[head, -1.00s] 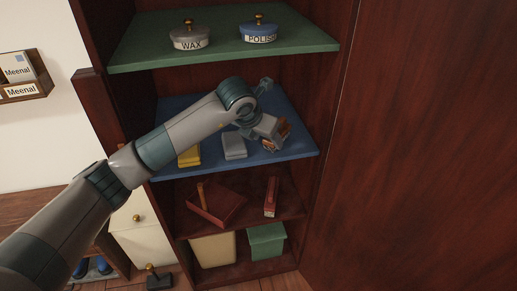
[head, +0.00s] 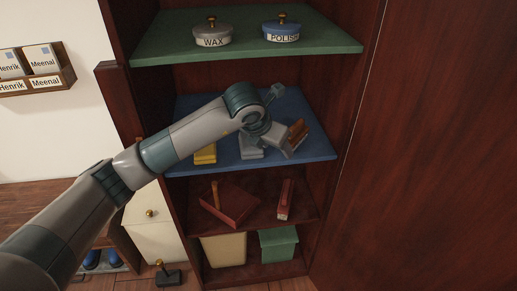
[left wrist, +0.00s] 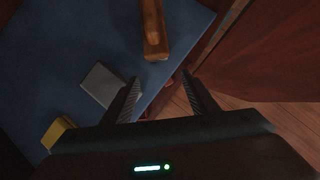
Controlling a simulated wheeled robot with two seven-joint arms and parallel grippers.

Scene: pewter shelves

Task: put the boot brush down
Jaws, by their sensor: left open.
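The boot brush, as I take it, is the brown wooden piece (head: 298,131) on the blue shelf (head: 235,163), near its right end. In the left wrist view the brush (left wrist: 154,30) lies on the blue surface at top centre, beyond the fingertips and apart from them. My left gripper (head: 287,143) is just in front of it in the head view, and the gripper partly covers that part of the shelf. In the left wrist view the left gripper's fingers (left wrist: 162,83) are spread with nothing between them. My right gripper is not in view.
A grey block (head: 250,152) and a yellow block (head: 205,154) stand left of the brush on the blue shelf. The green shelf above holds wax (head: 212,34) and polish (head: 282,32) tins. A red-brown panel (head: 430,150) stands at right.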

